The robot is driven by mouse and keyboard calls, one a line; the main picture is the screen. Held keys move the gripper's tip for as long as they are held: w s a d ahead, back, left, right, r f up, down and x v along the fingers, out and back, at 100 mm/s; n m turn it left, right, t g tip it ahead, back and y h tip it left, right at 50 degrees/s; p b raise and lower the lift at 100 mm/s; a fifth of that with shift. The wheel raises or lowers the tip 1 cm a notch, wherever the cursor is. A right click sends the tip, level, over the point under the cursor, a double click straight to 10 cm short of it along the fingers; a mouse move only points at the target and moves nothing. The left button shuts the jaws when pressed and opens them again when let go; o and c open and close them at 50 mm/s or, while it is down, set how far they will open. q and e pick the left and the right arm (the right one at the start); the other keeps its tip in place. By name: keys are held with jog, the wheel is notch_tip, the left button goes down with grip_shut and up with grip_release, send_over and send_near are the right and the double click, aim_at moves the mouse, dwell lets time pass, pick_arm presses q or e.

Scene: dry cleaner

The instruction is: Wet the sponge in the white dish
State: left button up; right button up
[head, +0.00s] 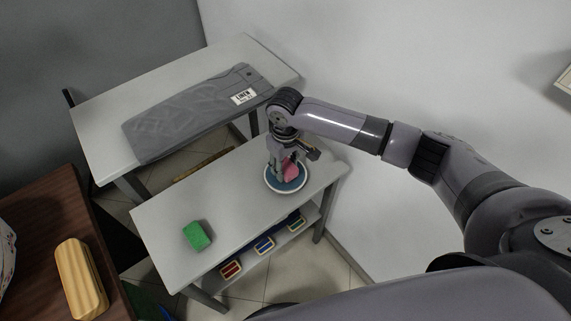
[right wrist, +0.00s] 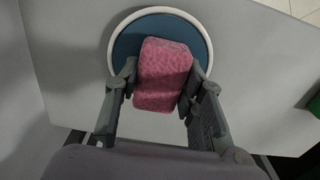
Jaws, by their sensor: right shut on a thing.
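The pink sponge (right wrist: 163,75) is between the fingers of my right gripper (right wrist: 159,88), which is shut on it. In the head view the sponge (head: 290,170) shows beside my right gripper (head: 282,165), over the dish. The white dish (head: 270,186) is round, with a white rim and a blue inside, and stands near the right end of the front grey table. In the right wrist view the dish (right wrist: 116,45) lies below the sponge. I cannot tell whether the sponge touches the blue surface. My left gripper is not in view.
A green sponge (head: 197,236) lies on the front table (head: 185,205), left of the dish. A grey folded garment bag (head: 195,110) with a label lies on the back table. Small coloured bins (head: 264,244) sit on the lower shelf. A wooden brush (head: 80,279) lies on the brown counter.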

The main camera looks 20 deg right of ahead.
aim_at(285, 165)
jog(key=shift+f, duration=0.5)
jog(key=shift+s+f+p, duration=0.1)
jog(key=shift+p, duration=0.25)
dwell(2.3)
notch_tip(285, 165, up, 7)
jog(key=p, duration=0.8)
jog(key=shift+p, duration=0.35)
dwell(0.5)
